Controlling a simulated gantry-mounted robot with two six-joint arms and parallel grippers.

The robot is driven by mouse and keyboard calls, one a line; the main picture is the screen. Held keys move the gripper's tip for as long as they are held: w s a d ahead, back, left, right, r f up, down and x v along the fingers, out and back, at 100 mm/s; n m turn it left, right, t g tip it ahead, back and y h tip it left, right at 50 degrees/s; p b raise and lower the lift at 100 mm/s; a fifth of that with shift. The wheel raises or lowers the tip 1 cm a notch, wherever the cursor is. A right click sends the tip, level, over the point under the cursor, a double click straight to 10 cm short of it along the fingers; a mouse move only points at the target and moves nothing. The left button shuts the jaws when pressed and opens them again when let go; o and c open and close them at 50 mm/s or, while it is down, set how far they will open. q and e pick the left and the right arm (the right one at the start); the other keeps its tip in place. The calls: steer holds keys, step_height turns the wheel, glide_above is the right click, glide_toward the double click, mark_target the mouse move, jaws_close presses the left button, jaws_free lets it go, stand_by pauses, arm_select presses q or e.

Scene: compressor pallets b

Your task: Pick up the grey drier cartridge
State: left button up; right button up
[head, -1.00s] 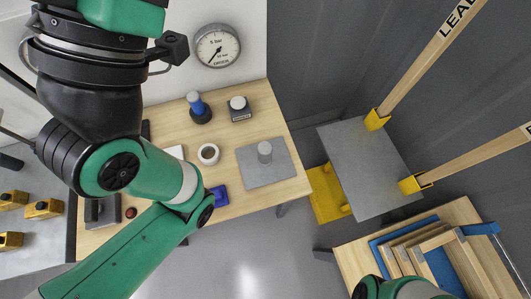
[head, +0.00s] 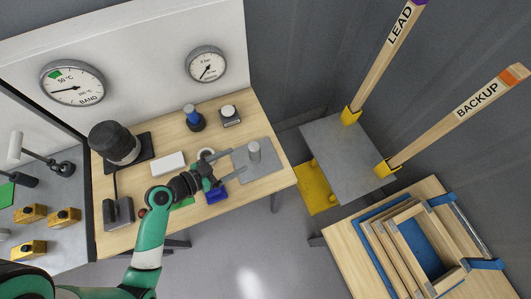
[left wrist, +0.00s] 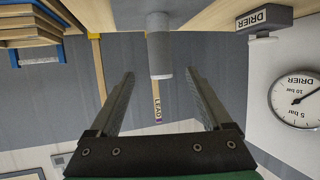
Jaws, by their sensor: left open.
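The grey drier cartridge (head: 254,151) is a plain cylinder standing upright on a grey mat (head: 272,168) at the right part of the wooden bench. My left gripper (head: 230,166) is open and empty, low over the bench just left of the cartridge, its fingers pointing toward it. In the left wrist view the picture is upside down; the cartridge (left wrist: 159,50) appears centred between the two spread fingertips and seems just beyond them. No contact is visible. My right gripper is not in view.
A blue-topped item (head: 193,118) and a small block with a round top (head: 230,115) stand behind. A grey platform (head: 345,160) is at the right.

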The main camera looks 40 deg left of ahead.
mark_target(255, 153)
arm_select(q)
steer(key=shift+w+f+b, duration=0.3)
steer(key=shift+w, duration=0.05)
steer(key=x, duration=0.3)
steer(key=b+x, duration=0.1)
steer(key=x, duration=0.3)
steer(key=b+x, duration=0.1)
steer(key=x, duration=0.3)
steer(key=shift+w+r, duration=0.15)
steer(key=shift+r, duration=0.25)
jaws_close()
